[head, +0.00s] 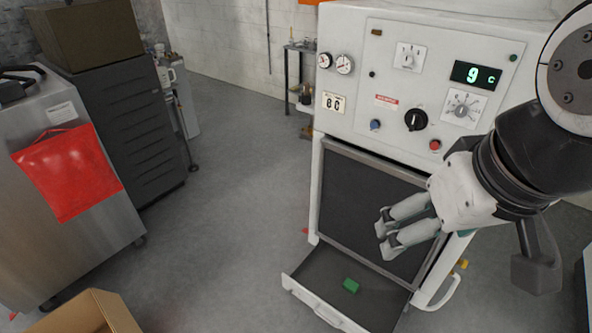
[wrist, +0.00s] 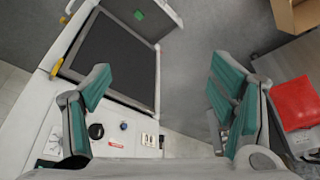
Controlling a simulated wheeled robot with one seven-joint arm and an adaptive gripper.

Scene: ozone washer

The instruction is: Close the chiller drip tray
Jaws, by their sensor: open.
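The chiller (head: 440,50) is a white cabinet with dials and a green readout. Its drip tray (head: 325,312) is pulled out at the bottom, with a pale front edge and handle. A small green block (head: 350,286) lies in the tray; it also shows in the wrist view (wrist: 138,15). My gripper (head: 382,240) is open and empty, above the tray in the picture and in front of the dark mesh panel (head: 365,195). In the wrist view my gripper's fingers (wrist: 160,90) are wide apart with nothing between them. The tray is partly cut off at the top of that view.
A steel cabinet with a red cloth (head: 68,170) stands at the left. A cardboard box (head: 95,312) sits at the lower left. A dark cabinet (head: 120,110) stands behind. The grey floor (head: 225,210) between is clear. A white curved handle (head: 445,297) stands out right of the tray.

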